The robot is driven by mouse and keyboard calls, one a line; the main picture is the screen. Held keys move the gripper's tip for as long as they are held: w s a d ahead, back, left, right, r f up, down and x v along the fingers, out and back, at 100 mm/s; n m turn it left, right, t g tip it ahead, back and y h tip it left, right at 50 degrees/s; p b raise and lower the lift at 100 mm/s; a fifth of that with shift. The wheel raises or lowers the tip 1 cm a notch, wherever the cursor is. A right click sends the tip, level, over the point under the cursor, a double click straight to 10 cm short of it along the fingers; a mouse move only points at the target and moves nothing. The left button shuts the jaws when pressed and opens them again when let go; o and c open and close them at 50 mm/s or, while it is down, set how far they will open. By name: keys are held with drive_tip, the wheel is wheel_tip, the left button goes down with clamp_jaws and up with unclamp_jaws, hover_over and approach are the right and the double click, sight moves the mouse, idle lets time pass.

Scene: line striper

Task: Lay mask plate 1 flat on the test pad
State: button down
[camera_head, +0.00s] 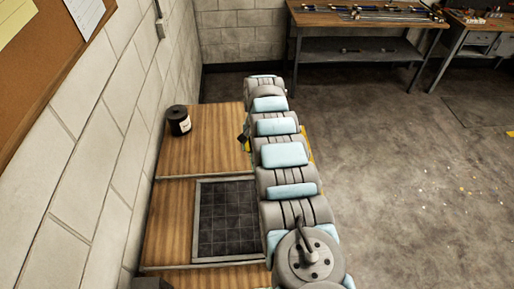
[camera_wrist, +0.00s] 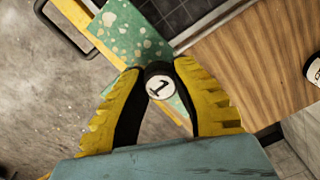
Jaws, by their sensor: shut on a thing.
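Mask plate 1, a green plate with cream speckles (camera_wrist: 125,30), shows in the wrist view beneath and beyond my gripper (camera_wrist: 160,88). The yellow fingers are shut on its round knob, marked with a white disc and "1" (camera_wrist: 160,87). The test pad, a dark tiled square in a pale frame, lies in the bench top in the head view (camera_head: 228,220). A corner of it shows at the top of the wrist view (camera_wrist: 184,15), beside the plate. The plate's height above the bench cannot be told. In the head view my arm hides the plate.
The wooden bench top (camera_head: 200,150) runs along the block wall. A black canister with a white label (camera_head: 179,121) stands at its far left; part shows in the wrist view (camera_wrist: 314,68). Floor lies right; a workbench (camera_head: 360,18) stands at the back.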

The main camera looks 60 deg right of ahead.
drive_tip(key=shift+w+a, duration=0.1)
drive_tip(key=shift+w, duration=0.1)
drive_tip(key=shift+a+f, duration=0.1)
drive_tip(key=shift+f, duration=0.05)
drive_tip(key=shift+w+a, duration=0.1)
drive_tip(key=shift+w, duration=0.05)
idle(0.3)
drive_tip(key=shift+w+a+f, duration=0.15)
drive_tip(key=shift+a, duration=0.15)
idle(0.3)
drive_tip(key=shift+w+a+f+b, duration=0.3)
drive_tip(key=shift+w+a+f, duration=0.3)
drive_tip(key=shift+w+a, duration=0.2)
